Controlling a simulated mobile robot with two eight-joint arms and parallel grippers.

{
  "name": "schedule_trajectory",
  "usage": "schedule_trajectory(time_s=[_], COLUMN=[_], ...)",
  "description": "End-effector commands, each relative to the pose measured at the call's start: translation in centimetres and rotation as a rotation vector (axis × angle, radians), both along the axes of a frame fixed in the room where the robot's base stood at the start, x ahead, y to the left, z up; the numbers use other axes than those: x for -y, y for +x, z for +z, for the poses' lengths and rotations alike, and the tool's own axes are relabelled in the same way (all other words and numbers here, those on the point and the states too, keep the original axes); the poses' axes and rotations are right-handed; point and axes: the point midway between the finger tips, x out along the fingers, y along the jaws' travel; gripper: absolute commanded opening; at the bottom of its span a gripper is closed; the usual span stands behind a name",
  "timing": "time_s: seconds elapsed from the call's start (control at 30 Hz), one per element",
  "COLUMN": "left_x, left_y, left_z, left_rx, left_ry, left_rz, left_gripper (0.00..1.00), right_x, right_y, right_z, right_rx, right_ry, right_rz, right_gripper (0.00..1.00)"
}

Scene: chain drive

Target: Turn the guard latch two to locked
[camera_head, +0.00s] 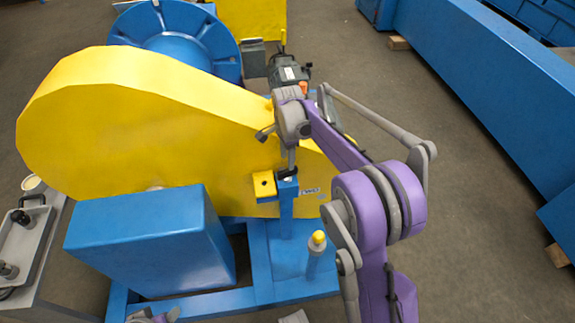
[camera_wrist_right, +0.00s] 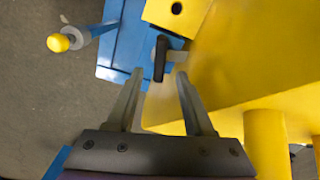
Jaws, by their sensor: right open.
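A black latch handle (camera_wrist_right: 160,58) on a grey pin stands beside the yellow block with a hole (camera_wrist_right: 176,12) in the right wrist view. My right gripper (camera_wrist_right: 160,76) is open, with one finger on each side of the handle's near end. I see no clear contact. In the head view my right gripper (camera_head: 289,160) reaches down at the blue post (camera_head: 286,200) beside the yellow block (camera_head: 264,185); the latch is mostly hidden there. I cannot read which latch this is. Only a small purple and grey piece shows at the bottom left edge; my left gripper is not identifiable.
The large yellow guard (camera_head: 150,125) lies left of my right gripper. A blue box (camera_head: 150,240) stands in front of it. A yellow-topped post (camera_head: 317,240) stands close to my right arm. A motor (camera_head: 289,75) is behind.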

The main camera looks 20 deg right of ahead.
Motion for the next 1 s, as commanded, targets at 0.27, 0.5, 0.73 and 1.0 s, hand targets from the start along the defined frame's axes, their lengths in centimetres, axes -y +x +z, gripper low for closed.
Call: schedule_trajectory(time_s=[0.27, 0.5, 0.73, 1.0], left_x=[0.0, 0.0, 0.0, 0.0], left_y=[0.0, 0.0, 0.0, 0.0], left_z=[0.7, 0.7, 1.8, 1.4], left_rx=[0.002, 0.002, 0.006, 0.005], left_ry=[0.000, 0.000, 0.000, 0.000], left_rz=[0.000, 0.000, 0.000, 0.000], left_gripper=[0.64, 0.64, 0.64, 0.64], right_x=[0.0, 0.0, 0.0, 0.0], right_y=[0.0, 0.0, 0.0, 0.0], right_z=[3.8, 4.2, 5.4, 3.4], right_rx=[0.000, 0.000, 0.001, -0.001], right_ry=[0.000, 0.000, 0.000, 0.000], right_rz=[0.000, 0.000, 0.001, 0.001], right_gripper=[0.53, 0.53, 0.53, 0.53])
